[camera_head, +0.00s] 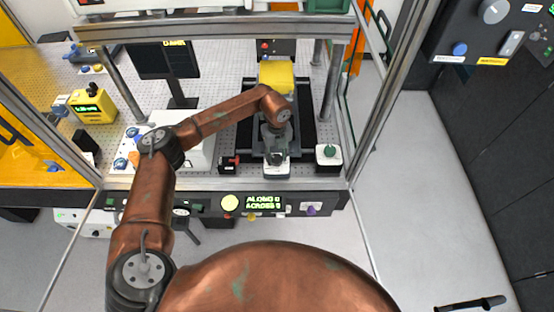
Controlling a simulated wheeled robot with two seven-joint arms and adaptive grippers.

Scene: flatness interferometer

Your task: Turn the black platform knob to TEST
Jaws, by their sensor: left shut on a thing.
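My left gripper (276,154) reaches down from the copper left arm, over a small white-and-grey block (276,171) at the front edge of the perforated bench. Its fingers are shut on the black platform knob at that block, and they hide most of the knob. I cannot read the knob's pointer or any TEST mark at this size. My right gripper is not in view.
A box with a green knob (328,152) stands just right of the gripper, and a small red-handled black part (230,162) to its left. A yellow block (277,75) is behind. A front panel (264,202) shows a lit display. Frame posts flank the bench.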

